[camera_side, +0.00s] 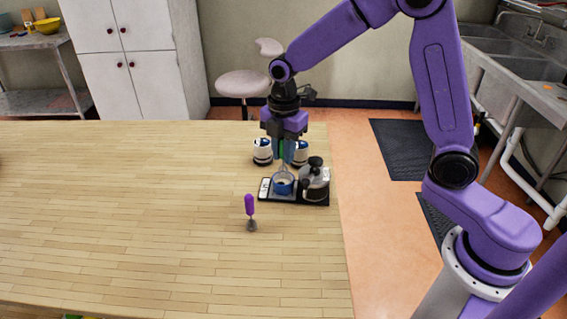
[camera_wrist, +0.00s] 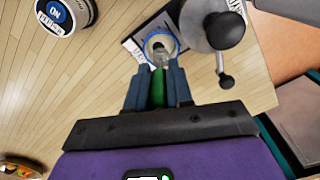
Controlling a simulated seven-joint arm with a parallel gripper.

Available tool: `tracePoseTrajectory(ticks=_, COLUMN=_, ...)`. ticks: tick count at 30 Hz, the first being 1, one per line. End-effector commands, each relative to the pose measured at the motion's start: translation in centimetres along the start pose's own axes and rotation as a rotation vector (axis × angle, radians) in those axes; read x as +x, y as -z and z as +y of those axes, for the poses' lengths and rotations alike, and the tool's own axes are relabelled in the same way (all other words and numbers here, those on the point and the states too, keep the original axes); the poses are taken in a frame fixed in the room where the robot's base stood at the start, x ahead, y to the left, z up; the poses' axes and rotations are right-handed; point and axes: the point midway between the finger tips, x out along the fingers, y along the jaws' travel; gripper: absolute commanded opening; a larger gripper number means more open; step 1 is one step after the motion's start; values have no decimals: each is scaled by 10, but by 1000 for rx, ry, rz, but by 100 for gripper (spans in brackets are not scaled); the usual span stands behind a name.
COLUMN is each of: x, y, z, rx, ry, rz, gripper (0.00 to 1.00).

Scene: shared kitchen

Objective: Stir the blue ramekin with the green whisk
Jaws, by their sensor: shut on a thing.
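My gripper (camera_side: 286,157) is shut on the upright green handle of the green whisk (camera_side: 281,149). In the wrist view the green handle (camera_wrist: 157,90) sits between my two blue fingers (camera_wrist: 157,84). The wire head points down at the blue ramekin (camera_side: 283,188). In the wrist view the wires overlap the inside of the ramekin's blue rim (camera_wrist: 177,46). I cannot tell how deep the wires reach. The ramekin stands on a dark tray (camera_side: 268,199) and holds something pale.
A glass pot with a dark lid (camera_side: 316,180) stands right of the ramekin on the tray. Two white-and-blue containers (camera_side: 262,152) (camera_side: 300,153) stand behind.

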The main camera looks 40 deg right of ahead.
Motion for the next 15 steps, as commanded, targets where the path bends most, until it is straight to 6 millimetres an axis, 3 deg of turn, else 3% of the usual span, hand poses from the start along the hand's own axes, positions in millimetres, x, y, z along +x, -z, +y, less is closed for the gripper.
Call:
tracePoseTrajectory(ticks=1, x=-9, y=1, z=1, rx=0, ry=-3, rz=0, gripper=0)
tracePoseTrajectory(ticks=6, x=-6, y=4, z=6, rx=-1, ry=5, rz=0, gripper=0)
tracePoseTrajectory(ticks=9, x=18, y=3, z=4, rx=-1, ry=11, rz=0, gripper=0)
tracePoseTrajectory(ticks=15, x=43, y=3, z=5, rx=-1, ry=6, rz=0, gripper=0)
